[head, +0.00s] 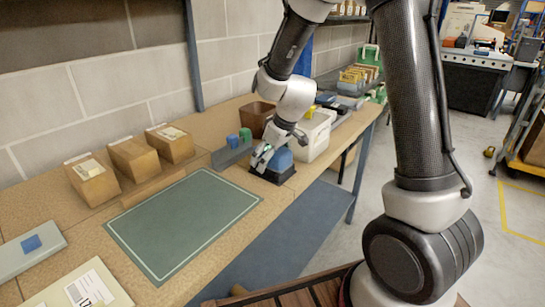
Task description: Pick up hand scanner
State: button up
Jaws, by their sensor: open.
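A blue rounded thing (281,160), which may be the hand scanner, rests in a black base (264,174) on the workbench, to the right of the green mat. My gripper (261,158) is open and points down at the left side of the blue thing, very close to it. I cannot tell whether the fingers touch it. My gripper hides part of the blue thing and its base.
The green mat (180,222) lies bare on the bench. Several cardboard boxes (134,158) stand along the wall. A grey holder (231,155), a brown bin (257,118) and a white bin (313,137) stand close around my gripper.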

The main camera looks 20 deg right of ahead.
jog(key=shift+f, duration=0.25)
dwell(0.3)
jog(key=c, duration=1.1)
